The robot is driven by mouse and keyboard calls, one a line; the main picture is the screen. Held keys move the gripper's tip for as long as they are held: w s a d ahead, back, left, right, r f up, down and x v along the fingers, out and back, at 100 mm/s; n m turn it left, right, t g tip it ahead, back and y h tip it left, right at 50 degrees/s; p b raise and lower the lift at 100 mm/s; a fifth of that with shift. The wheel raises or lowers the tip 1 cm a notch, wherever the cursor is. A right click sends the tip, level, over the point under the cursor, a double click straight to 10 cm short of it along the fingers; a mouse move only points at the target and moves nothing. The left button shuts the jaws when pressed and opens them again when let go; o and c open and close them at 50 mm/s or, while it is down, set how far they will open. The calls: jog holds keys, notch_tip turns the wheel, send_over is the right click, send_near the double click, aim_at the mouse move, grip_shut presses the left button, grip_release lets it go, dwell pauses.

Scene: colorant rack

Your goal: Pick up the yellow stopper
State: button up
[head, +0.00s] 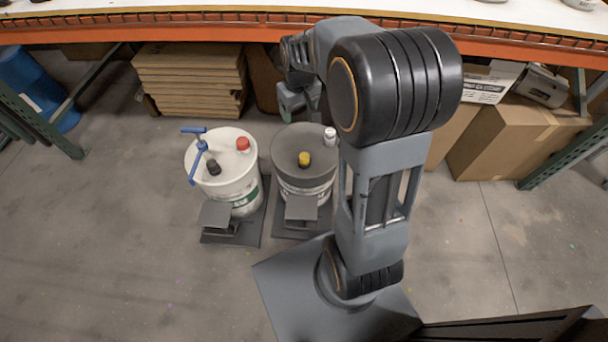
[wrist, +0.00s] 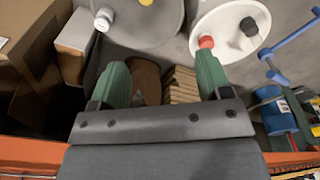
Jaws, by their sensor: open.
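The yellow stopper (head: 304,158) sits on the grey lid of the right-hand drum (head: 285,145), near the lid's front middle. In the wrist view only a sliver of the yellow stopper (wrist: 146,2) shows at the top edge. My gripper (head: 298,103) is behind the drum, beyond its far rim, apart from the stopper. In the wrist view the green fingers of my gripper (wrist: 162,68) are spread wide with nothing between them.
A white cap (head: 330,136) stands on the same lid. The white drum (head: 230,190) at left carries a red cap (head: 243,144), a black cap (head: 214,167) and a blue pump handle (head: 200,150). An orange shelf beam (head: 200,33) crosses behind, above stacked boards (head: 190,75).

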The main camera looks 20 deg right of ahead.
jog(key=w+d+f+g+b, duration=0.1)
jog(key=w+d+f+b, duration=0.2)
jog(key=f, duration=0.5)
jog(key=w+d+f+b, duration=0.15)
jog(key=f+b, duration=0.25)
jog(key=f, duration=0.5)
jog(key=b, duration=0.3)
send_over(304, 156)
jog(key=shift+n, duration=0.3)
jog(key=f, duration=0.7)
jog(key=shift+s+a+f, duration=0.15)
jog(key=shift+s+f, duration=0.05)
jog(key=shift+f, duration=0.2)
jog(key=shift+w+d+f+b, duration=0.1)
jog(key=shift+f+b, duration=0.8)
jog(key=shift+f, duration=0.7)
jog(key=shift+w+d+f+b, duration=0.1)
jog(key=shift+f+b, duration=0.75)
jog(key=shift+f, duration=0.7)
jog(key=c, duration=1)
jog(key=shift+r, duration=0.2)
